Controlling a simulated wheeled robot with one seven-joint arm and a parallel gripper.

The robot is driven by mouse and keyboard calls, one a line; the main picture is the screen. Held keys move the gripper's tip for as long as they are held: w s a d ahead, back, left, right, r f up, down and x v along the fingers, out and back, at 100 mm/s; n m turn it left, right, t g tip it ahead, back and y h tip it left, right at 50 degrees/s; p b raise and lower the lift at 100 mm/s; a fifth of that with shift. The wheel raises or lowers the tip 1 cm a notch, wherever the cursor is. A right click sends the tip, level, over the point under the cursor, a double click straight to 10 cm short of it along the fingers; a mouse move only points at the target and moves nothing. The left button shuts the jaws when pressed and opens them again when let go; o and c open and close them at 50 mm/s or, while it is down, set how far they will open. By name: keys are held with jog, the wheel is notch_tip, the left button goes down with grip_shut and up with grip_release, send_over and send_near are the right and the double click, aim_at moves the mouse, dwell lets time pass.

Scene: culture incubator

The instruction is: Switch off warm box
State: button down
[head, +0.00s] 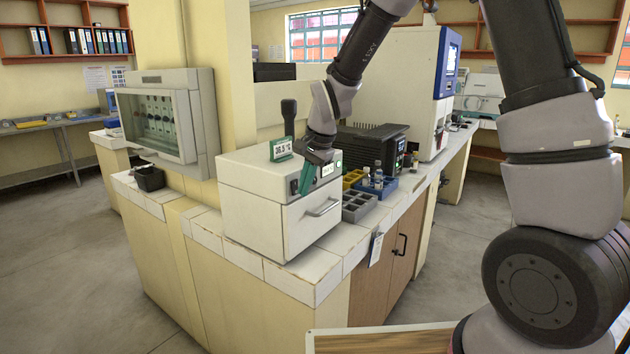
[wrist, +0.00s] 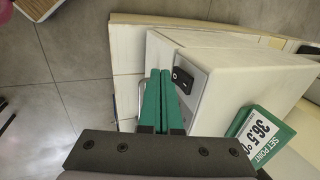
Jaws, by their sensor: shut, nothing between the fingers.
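The warm box (head: 262,213) is a white box with a front handle, standing on the end of the tiled bench. A black rocker switch (head: 294,187) sits on its front panel, and shows clearly in the wrist view (wrist: 183,79). A small lit display (head: 328,171) is to the right of the switch. My gripper (head: 305,186), with green fingers, is at the front panel just right of the switch. In the wrist view my fingers (wrist: 159,74) are together and empty, beside the switch. I cannot tell whether they touch the panel.
A green set-point sign (head: 281,149) reading about 36.5 °C stands on the box top. To the right are grey and yellow racks (head: 357,206), small bottles (head: 378,175) and a black device (head: 372,146). A glass-fronted wall cabinet (head: 165,120) is at left. Floor in front is clear.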

jog(key=shift+w+a, duration=0.35)
jog(key=shift+a, duration=0.05)
jog(key=shift+w+a+f, duration=0.1)
jog(key=shift+a+f, duration=0.05)
jog(key=shift+a, duration=0.05)
dwell(0.3)
jog(key=shift+r, duration=0.85)
